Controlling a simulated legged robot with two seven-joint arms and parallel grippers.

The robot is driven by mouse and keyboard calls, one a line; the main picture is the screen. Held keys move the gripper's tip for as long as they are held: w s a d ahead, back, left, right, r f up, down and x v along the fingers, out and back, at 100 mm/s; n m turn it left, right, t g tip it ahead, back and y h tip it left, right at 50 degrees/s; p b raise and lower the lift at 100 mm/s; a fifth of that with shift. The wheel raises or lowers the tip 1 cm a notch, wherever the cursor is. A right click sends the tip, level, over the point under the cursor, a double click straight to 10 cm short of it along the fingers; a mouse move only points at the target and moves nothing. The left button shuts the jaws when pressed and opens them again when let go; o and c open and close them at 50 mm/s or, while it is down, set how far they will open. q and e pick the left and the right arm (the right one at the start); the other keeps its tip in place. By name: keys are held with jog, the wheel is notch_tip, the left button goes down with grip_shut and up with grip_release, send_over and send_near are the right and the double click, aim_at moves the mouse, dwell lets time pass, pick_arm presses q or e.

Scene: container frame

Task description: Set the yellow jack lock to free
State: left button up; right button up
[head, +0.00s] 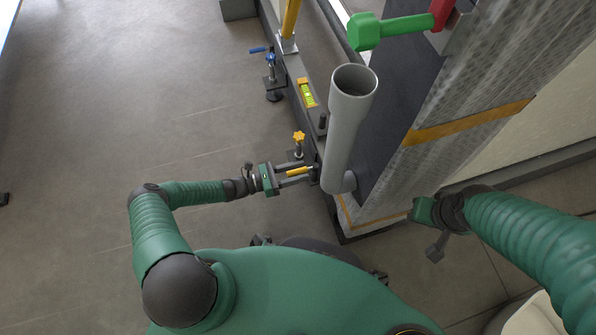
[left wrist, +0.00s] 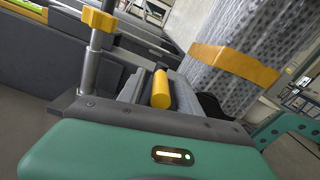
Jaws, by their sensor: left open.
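The yellow jack lock handle (head: 299,171) is a short bar low on the frame, near the foot of the grey pipe. In the left wrist view it shows as a yellow cylinder (left wrist: 161,90). A yellow star knob (head: 298,137) tops a metal post beside it, also in the left wrist view (left wrist: 98,20). My left gripper (head: 310,173) is open, its fingers reaching toward the frame on either side of the yellow handle. Contact cannot be told. My right gripper (head: 424,211) is by the right side of the frame, far from the lock; its fingers are unclear.
A grey upright pipe (head: 347,130) stands right beside the left gripper. A blue-handled jack (head: 271,66) and a yellow level (head: 307,93) are farther along the frame. A green and red handle (head: 390,28) sticks out above.

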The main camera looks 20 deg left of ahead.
pick_arm(q)
grip_shut()
jog(key=shift+a, duration=0.1)
dwell(1.2)
